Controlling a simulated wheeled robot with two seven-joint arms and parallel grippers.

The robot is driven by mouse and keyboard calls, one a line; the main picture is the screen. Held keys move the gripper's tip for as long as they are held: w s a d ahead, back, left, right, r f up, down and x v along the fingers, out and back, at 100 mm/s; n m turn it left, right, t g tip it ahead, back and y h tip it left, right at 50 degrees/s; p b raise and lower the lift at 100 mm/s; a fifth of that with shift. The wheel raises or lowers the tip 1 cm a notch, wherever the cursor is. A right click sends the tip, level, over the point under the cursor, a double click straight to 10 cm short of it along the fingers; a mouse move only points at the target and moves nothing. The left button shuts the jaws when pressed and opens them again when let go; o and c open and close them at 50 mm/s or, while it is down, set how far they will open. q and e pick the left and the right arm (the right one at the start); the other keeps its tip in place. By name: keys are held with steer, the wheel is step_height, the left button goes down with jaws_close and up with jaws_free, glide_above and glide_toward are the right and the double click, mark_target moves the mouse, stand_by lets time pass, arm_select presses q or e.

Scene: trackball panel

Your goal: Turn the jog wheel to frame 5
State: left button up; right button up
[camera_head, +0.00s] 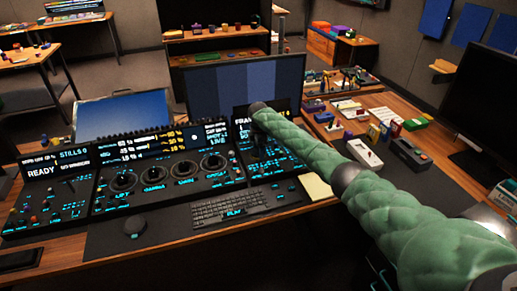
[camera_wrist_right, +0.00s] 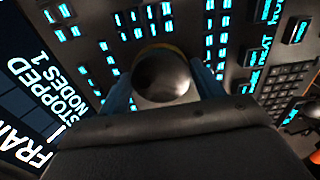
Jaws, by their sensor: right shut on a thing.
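The jog wheel (camera_wrist_right: 163,72) is a dark, shiny round knob in the right wrist view. My right gripper (camera_wrist_right: 161,90) is shut on it, with a blue finger on each side. In the head view my right gripper (camera_head: 262,138) is over the right-hand panel, and the arm and gripper largely hide the wheel. The frame display (camera_wrist_right: 35,100) is partly cut off in the wrist view; it reads "FRA…", "STOPPED" and "NODES 1". The frame number cannot be read with certainty. My left gripper is not in view.
Lit buttons (camera_wrist_right: 215,40) surround the wheel. A keyboard (camera_head: 232,204), a yellow note pad (camera_head: 316,187) and a dark round puck (camera_head: 135,225) lie in front of the panels. A monitor (camera_head: 215,85) stands behind. Small boxes (camera_head: 365,153) sit to the right.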

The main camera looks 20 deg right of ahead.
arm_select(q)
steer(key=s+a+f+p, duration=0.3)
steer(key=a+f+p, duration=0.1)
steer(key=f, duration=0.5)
arm_select(e)
steer(key=m, duration=1)
steer(key=shift+s+a+r, duration=0.15)
steer(key=shift+r, duration=0.05)
steer(key=m+p, duration=0.3)
steer(key=m, duration=0.4)
steer(key=shift+a, duration=0.1)
steer(key=m+p, duration=0.1)
steer(key=m, duration=0.1)
steer(key=shift+m, duration=0.3)
steer(key=shift+m+p, duration=0.4)
steer(key=shift+m, duration=0.4)
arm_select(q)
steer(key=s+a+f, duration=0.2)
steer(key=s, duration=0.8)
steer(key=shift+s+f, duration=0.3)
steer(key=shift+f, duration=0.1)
arm_select(e)
steer(key=shift+m, duration=0.3)
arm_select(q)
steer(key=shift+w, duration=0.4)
